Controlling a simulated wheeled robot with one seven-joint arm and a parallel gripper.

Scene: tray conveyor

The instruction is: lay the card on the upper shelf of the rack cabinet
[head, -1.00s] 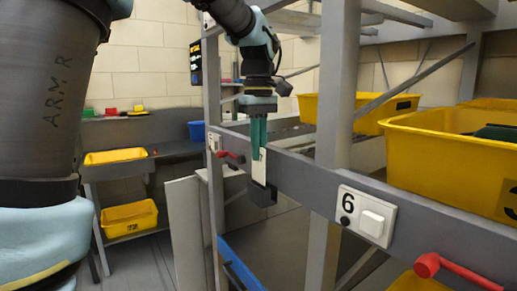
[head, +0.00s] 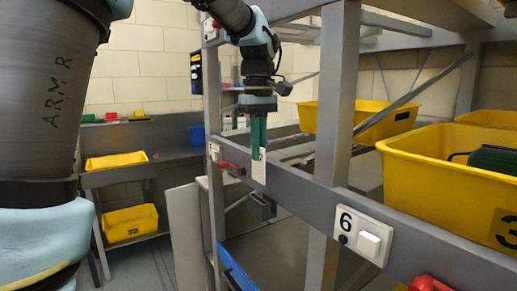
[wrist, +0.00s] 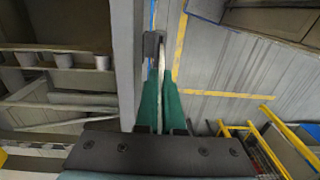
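My gripper (head: 259,155) points down in the middle of the head view, with its two green fingers close together on a white card (head: 260,173). The card hangs upright below the fingertips. In the wrist view the card (wrist: 161,75) shows as a thin pale strip between the green fingers (wrist: 160,105). A dark holder (head: 262,208) on the grey frame is just below the card, and a gap shows between them. I cannot tell for sure which structure is the rack cabinet.
A grey beam (head: 300,190) with a plate marked 6 (head: 362,235) and red levers runs close by the gripper. Yellow bins (head: 440,185) stand on the frame at right. A grey bench (head: 165,160) with yellow bins is at the back left.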

